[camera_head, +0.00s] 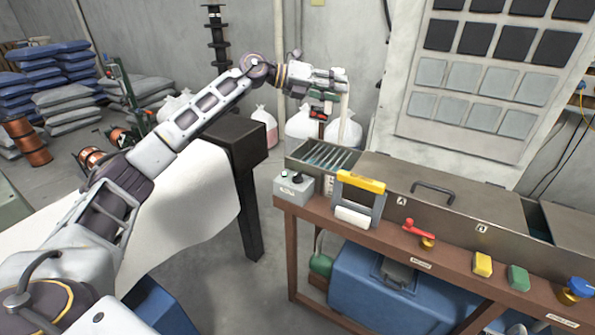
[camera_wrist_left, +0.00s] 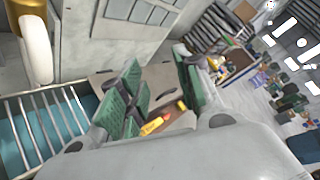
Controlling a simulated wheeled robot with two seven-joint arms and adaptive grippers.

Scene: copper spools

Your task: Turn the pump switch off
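A light grey switch box (camera_head: 293,188) with a dark knob (camera_head: 297,178) on top stands at the left end of the brown bench, in front of the slatted tank. I take it for the pump switch; its label is too small to read and the knob's setting cannot be told. My left gripper (camera_head: 323,102) is above and behind the box, well apart from it, near a pale upright post (camera_head: 344,115). In the left wrist view its green-padded fingers (camera_wrist_left: 160,85) stand apart with nothing between them. My right gripper is not in view.
The slatted tank (camera_head: 310,154) lies behind the box. A yellow-topped frame with a white roller (camera_head: 353,217) stands just to its right. A red lever (camera_head: 415,228) and yellow, green and blue controls line the bench's front. A dark stand (camera_head: 236,137) is at the left.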

